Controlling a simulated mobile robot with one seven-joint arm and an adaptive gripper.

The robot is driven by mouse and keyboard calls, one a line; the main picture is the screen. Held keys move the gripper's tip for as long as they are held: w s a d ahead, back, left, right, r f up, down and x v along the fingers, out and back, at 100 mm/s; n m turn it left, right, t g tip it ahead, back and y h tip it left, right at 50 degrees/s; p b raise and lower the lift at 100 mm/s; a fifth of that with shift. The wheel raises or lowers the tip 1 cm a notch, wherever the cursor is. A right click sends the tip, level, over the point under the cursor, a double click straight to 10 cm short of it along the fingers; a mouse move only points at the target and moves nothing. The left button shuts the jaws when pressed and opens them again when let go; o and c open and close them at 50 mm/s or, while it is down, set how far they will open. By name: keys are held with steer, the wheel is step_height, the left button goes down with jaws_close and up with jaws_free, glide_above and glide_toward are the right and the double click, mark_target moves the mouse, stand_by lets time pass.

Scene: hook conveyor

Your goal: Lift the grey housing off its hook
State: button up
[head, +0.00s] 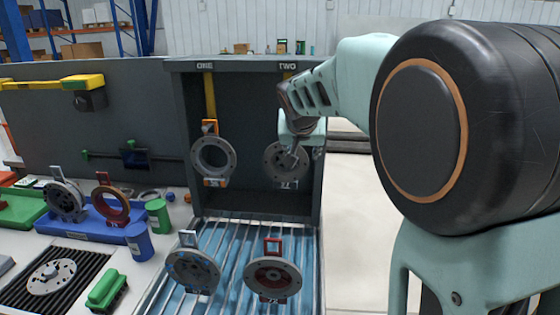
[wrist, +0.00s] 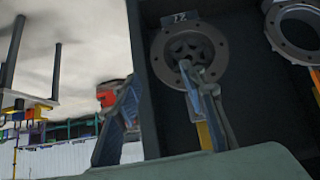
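A grey round housing (head: 274,160) hangs in the bay marked TWO, below a yellow hook strap (head: 288,75). In the wrist view the same housing (wrist: 172,52) has a star-shaped centre and a small label plate. My gripper (head: 291,153) is in front of its right part in the head view and hides some of it, including its hanger. In the wrist view my gripper (wrist: 160,78) has its fingers spread apart. One finger overlaps the housing's rim and the other is out to the side. I cannot tell whether either touches it.
Another grey ring (head: 231,158) hangs in bay ONE on an orange hanger (head: 209,127). The dark cabinet wall (head: 319,190) stands close to my gripper. Below, a blue slatted rack (head: 225,240) holds two housings. A cluttered bench (head: 150,285) is at left.

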mark_target(303, 162)
steer(key=x, duration=0.5)
steer(key=p+x, duration=0.1)
steer(key=x, duration=0.4)
steer(key=shift+w+d, duration=0.15)
steer(key=shift+w, duration=0.3)
steer(key=shift+c, duration=0.4)
jaws_close()
steer(key=shift+r, duration=0.1)
